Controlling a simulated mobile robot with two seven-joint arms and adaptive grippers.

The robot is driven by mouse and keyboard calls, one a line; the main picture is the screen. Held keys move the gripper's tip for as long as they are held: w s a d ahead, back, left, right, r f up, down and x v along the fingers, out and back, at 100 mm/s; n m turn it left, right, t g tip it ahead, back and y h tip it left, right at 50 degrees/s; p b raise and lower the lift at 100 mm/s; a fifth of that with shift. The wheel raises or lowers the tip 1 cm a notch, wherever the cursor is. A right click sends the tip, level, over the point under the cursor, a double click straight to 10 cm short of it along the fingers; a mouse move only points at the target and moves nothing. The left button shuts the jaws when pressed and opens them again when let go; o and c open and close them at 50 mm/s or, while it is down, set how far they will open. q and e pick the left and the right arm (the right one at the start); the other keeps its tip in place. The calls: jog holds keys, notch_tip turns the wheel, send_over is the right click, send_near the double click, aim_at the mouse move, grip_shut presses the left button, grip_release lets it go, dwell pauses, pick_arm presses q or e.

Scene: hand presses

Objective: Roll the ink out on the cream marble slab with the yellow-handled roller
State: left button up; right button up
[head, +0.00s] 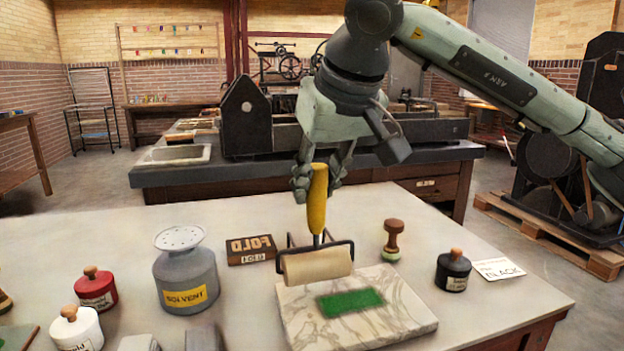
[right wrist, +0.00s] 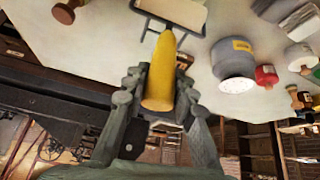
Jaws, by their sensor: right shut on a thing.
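The yellow-handled roller (head: 318,264) is upright in my right gripper (head: 318,184), its cream roll at the bottom and its yellow handle between the fingers. In the right wrist view the right gripper (right wrist: 151,92) is shut around the yellow handle (right wrist: 162,75). The cream marble slab (head: 400,308) lies on the table with a green ink patch (head: 351,301) on its middle. The roll is over the slab's back left part, behind the ink; whether it touches the slab I cannot tell. My left gripper is not in view.
A grey solvent can (head: 186,275) and a wooden type block (head: 251,249) stand left of the slab. A wooden-handled stamp (head: 392,240) stands behind it. A black ink jar (head: 453,270) and a paper card (head: 497,268) are to the right. Red (head: 96,290) and white jars (head: 76,328) stand further left.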

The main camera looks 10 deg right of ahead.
jog(key=s, duration=0.5)
jog(key=s+b, duration=0.1)
jog(key=s, duration=0.2)
jog(key=shift+s+d+f, duration=0.15)
jog(key=shift+s+f, duration=0.1)
grip_shut()
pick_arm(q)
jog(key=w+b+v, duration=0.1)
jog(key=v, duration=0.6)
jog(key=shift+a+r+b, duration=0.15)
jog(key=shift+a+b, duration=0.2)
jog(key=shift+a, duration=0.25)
pick_arm(e)
jog(key=shift+f, duration=1.05)
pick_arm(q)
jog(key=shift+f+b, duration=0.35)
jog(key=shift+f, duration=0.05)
pick_arm(e)
jog(key=shift+f, duration=0.4)
jog(key=shift+w, duration=0.1)
